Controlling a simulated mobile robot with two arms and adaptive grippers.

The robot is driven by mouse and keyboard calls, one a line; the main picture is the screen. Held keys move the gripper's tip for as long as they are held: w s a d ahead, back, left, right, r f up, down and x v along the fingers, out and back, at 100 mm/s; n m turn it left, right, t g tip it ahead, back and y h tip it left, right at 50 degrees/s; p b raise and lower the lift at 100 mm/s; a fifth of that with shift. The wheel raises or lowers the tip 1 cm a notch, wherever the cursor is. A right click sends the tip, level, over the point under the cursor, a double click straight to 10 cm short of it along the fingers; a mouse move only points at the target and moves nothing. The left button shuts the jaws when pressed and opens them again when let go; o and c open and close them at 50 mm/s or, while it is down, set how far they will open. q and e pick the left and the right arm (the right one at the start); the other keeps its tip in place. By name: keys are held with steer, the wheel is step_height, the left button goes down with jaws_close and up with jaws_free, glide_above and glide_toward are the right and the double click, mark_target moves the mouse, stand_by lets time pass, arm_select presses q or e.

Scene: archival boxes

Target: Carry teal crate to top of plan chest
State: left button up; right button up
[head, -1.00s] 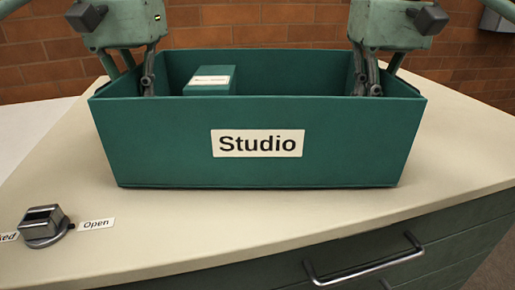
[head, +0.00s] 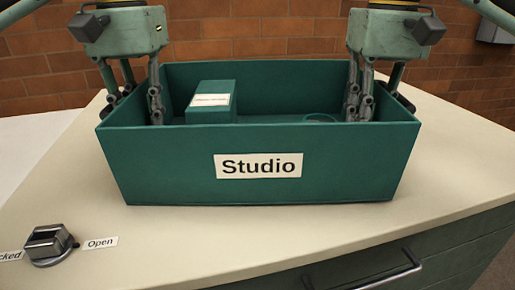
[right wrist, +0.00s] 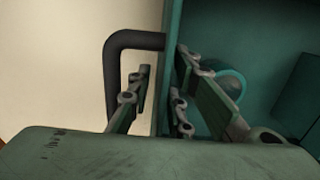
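The teal crate (head: 170,165), labelled "Studio", sits upright on the pale top of the plan chest (head: 230,230). My left gripper (head: 132,100) is open over the crate's left end wall, one finger inside and one outside. My right gripper (head: 378,102) straddles the right end wall in the same way. In the right wrist view, the right gripper's fingers (right wrist: 160,98) stand apart on either side of the crate wall (right wrist: 172,60). A dark handle (right wrist: 115,75) sticks out from that wall, around the outer finger.
Inside the crate are a small teal box (head: 211,105) with a white label and a round teal item (head: 320,117), partly hidden. A metal knob (head: 48,243) is at the chest's front left, by an "Open" label. A brick wall (head: 250,30) stands behind.

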step_height(320, 180, up, 39)
steer(key=p, duration=2.6)
steer(key=shift+p, duration=0.35)
steer(key=shift+s, duration=0.1)
